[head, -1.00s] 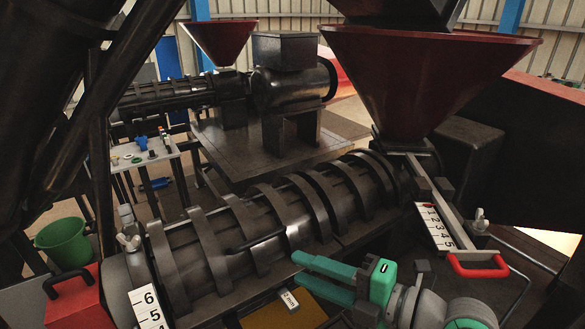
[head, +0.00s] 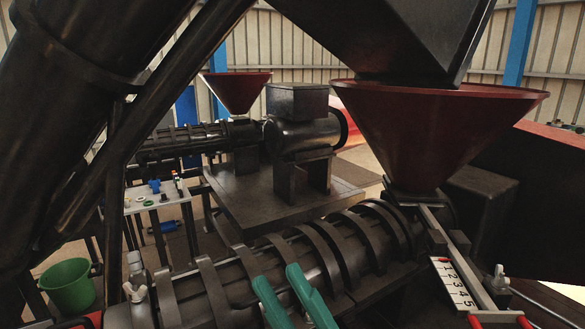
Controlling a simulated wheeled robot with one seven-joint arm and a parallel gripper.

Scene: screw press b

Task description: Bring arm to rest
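My gripper (head: 287,290) shows at the bottom middle of the head view. Its two green fingers point up and away, with a clear gap between their tips and nothing seen between them. The fingers are in front of the black ribbed barrel (head: 235,280) of the near screw press. Whether they touch the barrel I cannot tell. My gripper's body and the rest of the arm are below the picture edge.
A red hopper (head: 430,130) stands over the near press, with a numbered scale (head: 455,283) and red handle (head: 500,321) at lower right. A second press with a red hopper (head: 238,92) stands behind. A green bucket (head: 68,285) and small table (head: 160,196) are at left.

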